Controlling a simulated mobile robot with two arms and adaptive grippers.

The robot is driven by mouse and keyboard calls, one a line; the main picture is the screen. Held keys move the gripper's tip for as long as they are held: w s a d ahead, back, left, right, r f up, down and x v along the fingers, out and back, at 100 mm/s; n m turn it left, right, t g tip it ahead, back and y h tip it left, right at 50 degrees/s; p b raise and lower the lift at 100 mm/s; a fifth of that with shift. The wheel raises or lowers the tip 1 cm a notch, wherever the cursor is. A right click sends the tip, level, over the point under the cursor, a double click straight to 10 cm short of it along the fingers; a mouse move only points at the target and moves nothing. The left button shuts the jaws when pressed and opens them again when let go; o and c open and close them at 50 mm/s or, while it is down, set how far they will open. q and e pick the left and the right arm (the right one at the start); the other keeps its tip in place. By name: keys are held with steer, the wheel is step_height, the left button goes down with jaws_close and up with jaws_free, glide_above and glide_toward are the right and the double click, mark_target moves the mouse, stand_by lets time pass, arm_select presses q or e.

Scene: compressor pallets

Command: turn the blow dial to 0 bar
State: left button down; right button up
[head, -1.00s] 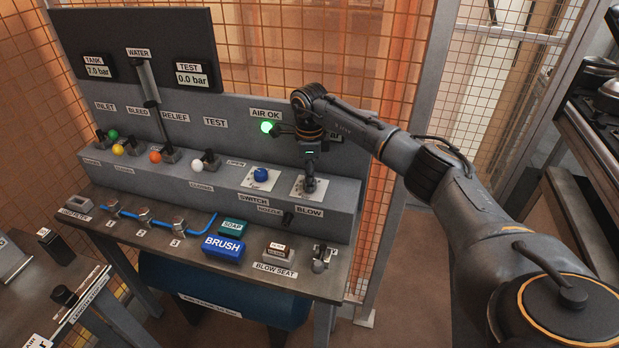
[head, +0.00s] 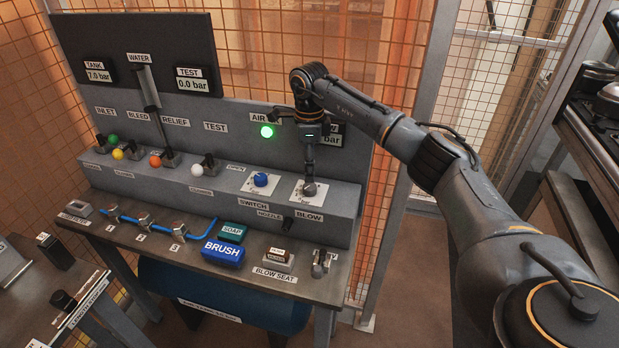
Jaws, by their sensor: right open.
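The blow dial (head: 309,189) is a dark grey knob on a white plate at the right end of the bench's raised ledge, above the BLOW label (head: 309,216). My right gripper (head: 309,174) points down just above the dial, and its fingertips are close to the knob. It is open; I cannot tell whether it touches the knob. The blow display (head: 332,140) is mostly hidden behind my right gripper, with only "bar" readable. My left gripper is not in view.
A blue switch knob (head: 261,180) sits just left of the dial. A green AIR OK lamp (head: 267,131) is lit behind. A nozzle (head: 287,222), the blue brush block (head: 223,252) and the green soap block (head: 231,232) are in front. Wire fencing stands behind.

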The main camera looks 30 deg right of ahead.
mark_target(309, 186)
step_height(309, 186, up, 6)
steer(key=shift+r, duration=0.15)
stand_by(0.6)
